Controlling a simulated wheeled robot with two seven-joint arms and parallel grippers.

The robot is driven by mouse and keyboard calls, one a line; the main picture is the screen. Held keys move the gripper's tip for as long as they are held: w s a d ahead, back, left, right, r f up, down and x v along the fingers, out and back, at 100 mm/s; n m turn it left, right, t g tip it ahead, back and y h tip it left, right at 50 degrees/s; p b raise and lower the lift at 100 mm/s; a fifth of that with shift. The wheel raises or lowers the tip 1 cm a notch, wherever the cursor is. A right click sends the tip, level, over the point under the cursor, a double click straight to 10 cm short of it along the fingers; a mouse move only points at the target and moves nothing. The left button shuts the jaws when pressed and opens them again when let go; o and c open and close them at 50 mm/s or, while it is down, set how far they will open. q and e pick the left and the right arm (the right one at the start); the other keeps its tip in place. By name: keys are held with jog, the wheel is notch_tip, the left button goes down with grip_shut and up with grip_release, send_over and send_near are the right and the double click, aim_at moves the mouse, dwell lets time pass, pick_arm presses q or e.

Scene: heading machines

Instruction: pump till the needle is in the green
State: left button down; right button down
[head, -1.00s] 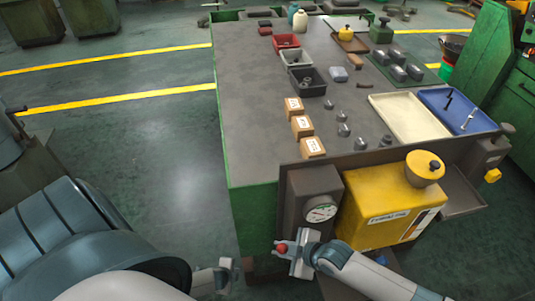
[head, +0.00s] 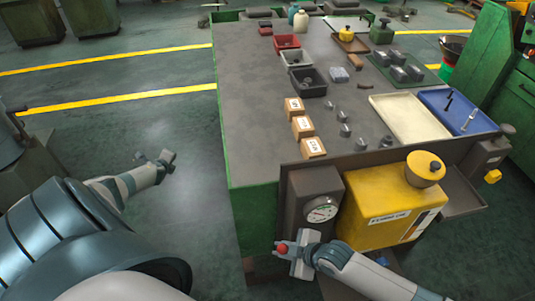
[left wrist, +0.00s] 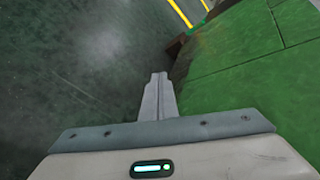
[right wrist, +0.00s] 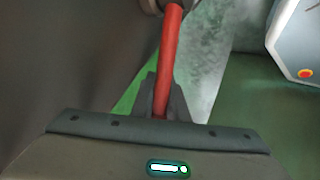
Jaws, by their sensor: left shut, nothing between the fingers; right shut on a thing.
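A round white gauge (head: 321,210) with a green section sits on the front of a dark box (head: 311,186) at the bench's near end. Its needle is too small to read. My right gripper (head: 285,249) is below the gauge, shut on a red handle; the red knob end (head: 282,248) shows at its fingertips. In the right wrist view the red handle (right wrist: 170,60) runs up from between the fingers. My left gripper (head: 168,158) is shut and empty, over the floor left of the bench. The left wrist view shows its closed fingers (left wrist: 157,98) beside the green bench side.
A yellow tank (head: 385,214) with a yellow cap stands right of the gauge. The bench top (head: 250,90) carries wooden blocks (head: 302,127), bins, a cream tray (head: 410,117) and a blue tray (head: 455,108). The floor left of the bench is clear.

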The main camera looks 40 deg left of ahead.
pick_arm(q)
jog(key=w+d+r+m+t+h, duration=0.1)
jog(key=d+r+m, duration=0.15)
jog(key=d, duration=0.45)
jog(key=w+d+r+m+h, duration=0.15)
jog(key=d+m, duration=0.25)
jog(key=d, duration=0.4)
jog(key=d+r+m+t+h, duration=0.1)
jog(key=d+r+m, duration=0.25)
jog(key=d, duration=0.35)
jog(key=s+d+r+m+g+h, duration=0.1)
jog(key=s+d+r+m+h, duration=0.2)
jog(key=d, duration=0.8)
jog(key=s+d+r+m+g+h, duration=0.1)
jog(key=s+d+r+m+h, duration=0.1)
jog(key=s+d+m, duration=0.6)
jog(key=s+d+r+m+g+h, duration=0.2)
jog(key=s+d+r+m+h, duration=0.1)
jog(key=s+d, duration=0.7)
jog(key=d+r+m, duration=0.1)
jog(key=d+m, duration=0.1)
jog(key=d, duration=0.2)
jog(key=shift+r+m+h, duration=0.25)
jog(key=shift+m+h, duration=0.05)
jog(key=shift+h, duration=0.05)
jog(key=shift+f, duration=0.1)
jog(key=w+d+f, duration=0.5)
jog(key=w+f, duration=0.1)
jog(key=w, duration=0.2)
jog(key=shift+d, duration=0.3)
